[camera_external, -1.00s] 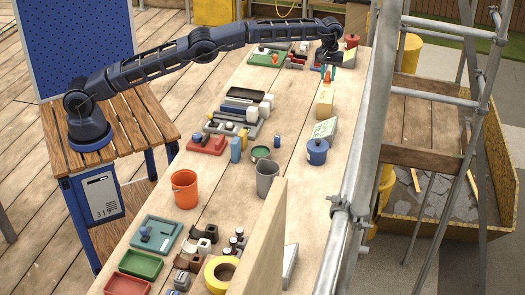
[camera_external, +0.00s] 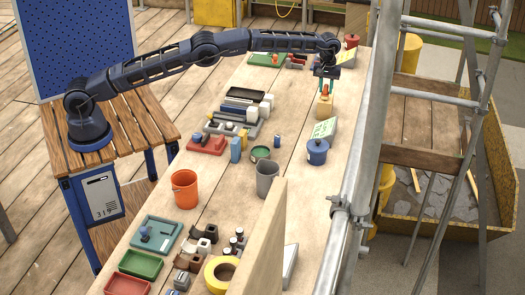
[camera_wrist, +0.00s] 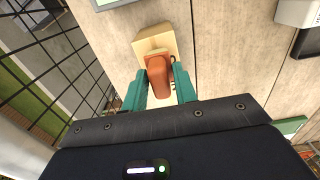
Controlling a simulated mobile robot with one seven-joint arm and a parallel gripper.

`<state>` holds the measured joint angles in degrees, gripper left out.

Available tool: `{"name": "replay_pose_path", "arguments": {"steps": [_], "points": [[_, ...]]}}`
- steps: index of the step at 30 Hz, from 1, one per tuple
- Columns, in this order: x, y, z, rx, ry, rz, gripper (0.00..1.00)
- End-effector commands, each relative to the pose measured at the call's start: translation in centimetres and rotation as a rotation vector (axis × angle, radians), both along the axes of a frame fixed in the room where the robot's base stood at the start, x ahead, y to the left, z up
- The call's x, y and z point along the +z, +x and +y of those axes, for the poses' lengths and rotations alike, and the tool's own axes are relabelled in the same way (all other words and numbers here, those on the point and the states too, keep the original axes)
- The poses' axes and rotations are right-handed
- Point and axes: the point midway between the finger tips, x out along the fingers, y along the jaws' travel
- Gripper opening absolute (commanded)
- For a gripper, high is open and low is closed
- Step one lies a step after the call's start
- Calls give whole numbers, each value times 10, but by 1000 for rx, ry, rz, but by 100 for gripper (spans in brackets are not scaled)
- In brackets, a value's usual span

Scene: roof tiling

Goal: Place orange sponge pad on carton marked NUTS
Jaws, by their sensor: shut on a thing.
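The orange sponge pad (camera_wrist: 159,82) is between the two green fingertips of my gripper (camera_wrist: 159,86) in the wrist view. It also shows as a small orange spot in the external view (camera_external: 325,89). My gripper (camera_external: 326,86) is shut on it and points down at a light tan carton (camera_external: 324,108). In the wrist view the carton (camera_wrist: 145,42) lies directly beyond the pad, which covers part of its top. I cannot tell whether the pad touches the carton. No marking on the carton is readable.
A blue lidded pot (camera_external: 317,152) and a sloped card with green writing (camera_external: 323,130) stand nearer the camera. A red pot (camera_external: 351,41) stands at the far end. Scaffold poles (camera_external: 372,130) run along the right.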

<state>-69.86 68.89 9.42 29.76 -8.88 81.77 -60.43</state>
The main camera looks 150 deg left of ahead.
Motion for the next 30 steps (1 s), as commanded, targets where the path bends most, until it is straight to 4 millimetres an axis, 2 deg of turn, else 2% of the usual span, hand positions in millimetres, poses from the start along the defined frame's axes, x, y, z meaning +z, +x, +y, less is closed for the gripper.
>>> {"name": "replay_pose_path", "arguments": {"steps": [12, 13, 15, 16, 25, 30], "points": [[-5, 0, 0, 0, 1, -1, 6], [-5, 0, 0, 0, 1, 0, 34], [-5, 0, 0, 0, 1, 0, 48], [-5, 0, 0, 0, 1, 0, 50], [-3, 0, 0, 0, 1, 0, 50], [14, 0, 1, 0, 4, -1, 50]]}}
